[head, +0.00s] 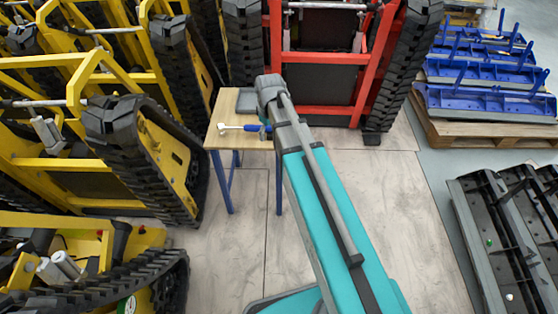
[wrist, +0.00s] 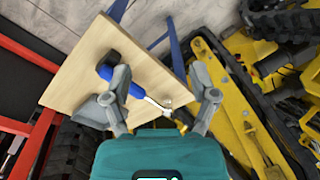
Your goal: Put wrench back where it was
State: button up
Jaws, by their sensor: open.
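The wrench (head: 240,127), with a silver shaft and blue handle, lies on a small wooden-topped table (head: 222,142) in the head view. It also shows in the wrist view (wrist: 154,102), slanting across the space between my fingers. My gripper (wrist: 160,72) is open and empty above the table. Its left finger covers part of the blue handle, and the silver end points towards the right finger. I cannot tell the height between the fingers and the wrench.
Yellow tracked carriers (head: 170,150) stand close on the left, and a red one (head: 325,110) stands behind. Blue parts lie on a pallet (head: 470,128) at right.

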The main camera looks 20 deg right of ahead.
jog(key=s+m, duration=0.6)
jog(key=s, duration=0.7)
jog(key=shift+s+m, duration=0.25)
jog(key=shift+m, duration=0.15)
notch_tip(320, 180, up, 15)
jog(key=p, duration=1.4)
jog(key=shift+f+p, duration=0.2)
jog(key=shift+p, duration=0.1)
